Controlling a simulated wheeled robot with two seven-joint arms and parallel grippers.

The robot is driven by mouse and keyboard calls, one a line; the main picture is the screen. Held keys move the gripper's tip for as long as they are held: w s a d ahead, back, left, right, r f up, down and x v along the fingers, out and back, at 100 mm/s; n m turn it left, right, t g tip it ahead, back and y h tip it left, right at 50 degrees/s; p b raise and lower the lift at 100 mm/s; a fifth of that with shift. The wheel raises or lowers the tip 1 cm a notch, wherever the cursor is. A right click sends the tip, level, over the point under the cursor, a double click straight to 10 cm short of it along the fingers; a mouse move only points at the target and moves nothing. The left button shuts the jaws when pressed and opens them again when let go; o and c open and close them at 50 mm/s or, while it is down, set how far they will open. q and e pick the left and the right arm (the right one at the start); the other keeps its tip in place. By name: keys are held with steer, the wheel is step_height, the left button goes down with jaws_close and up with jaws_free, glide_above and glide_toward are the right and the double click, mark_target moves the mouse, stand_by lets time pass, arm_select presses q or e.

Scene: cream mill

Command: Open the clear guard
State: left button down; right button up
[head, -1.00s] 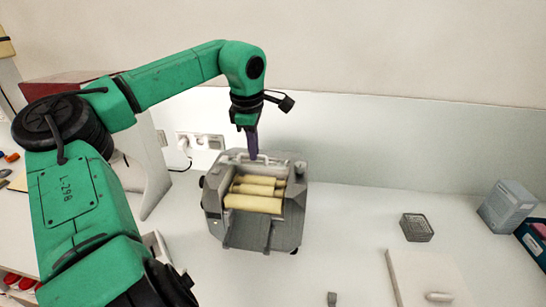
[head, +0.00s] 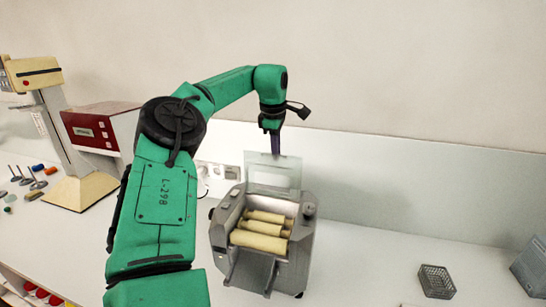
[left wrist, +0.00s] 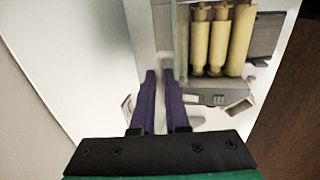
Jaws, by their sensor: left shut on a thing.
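The grey mill (head: 290,262) stands on the white bench with several cream rollers (head: 262,230) in its open top. The clear guard (head: 272,178) stands about upright along the mill's back edge, clear of the rollers. My left gripper (head: 275,152) is at the guard's upper edge, pointing down, shut on it. In the left wrist view, the two purple fingers (left wrist: 160,75) are close together beside the mill, and the rollers (left wrist: 220,40) show at upper right. The exact grip on the guard is hard to make out. My right gripper is not in view.
A wire basket (head: 437,281) and a grey box (head: 533,268) are to the right. A red-fronted machine (head: 98,130) and a cream stand (head: 80,190) are at left. Wall sockets (head: 215,172) are behind the mill. The bench between mill and basket is clear.

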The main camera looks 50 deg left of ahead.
arm_select(q)
steer(key=shift+w+a+f, duration=0.2)
steer(key=shift+w+a, duration=0.2)
steer(key=shift+w, duration=0.05)
steer(key=shift+w+a+f, duration=0.2)
steer(key=shift+w+a, duration=0.2)
steer(key=shift+w, duration=0.05)
